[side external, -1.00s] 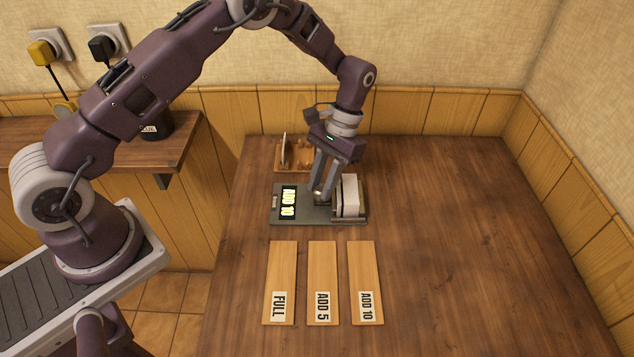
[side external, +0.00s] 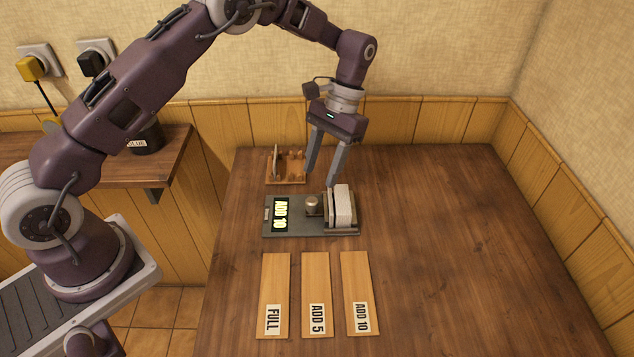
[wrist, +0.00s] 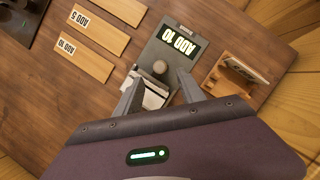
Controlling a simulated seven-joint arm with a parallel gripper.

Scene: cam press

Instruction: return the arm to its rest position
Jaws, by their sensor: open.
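My gripper (side external: 320,179) is open and empty, raised above the back of the cam press (side external: 292,229) on the table. In the wrist view its two fingers (wrist: 158,93) stand apart, with the press beyond them. The press has a dark base, a lit display (side external: 281,214) reading "ADD 10", a round metal knob (side external: 312,203) and a pale block stack (side external: 342,206) at its right side. The fingers appear clear of the knob and the stack.
Three wooden boards lie in front: "FULL" (side external: 275,290), "ADD 5" (side external: 317,290) and "ADD 10" (side external: 356,285). A small wooden rack (side external: 288,169) stands behind the press. The right side of the table (side external: 450,240) is clear. A dark pot (side external: 146,138) sits on the left shelf.

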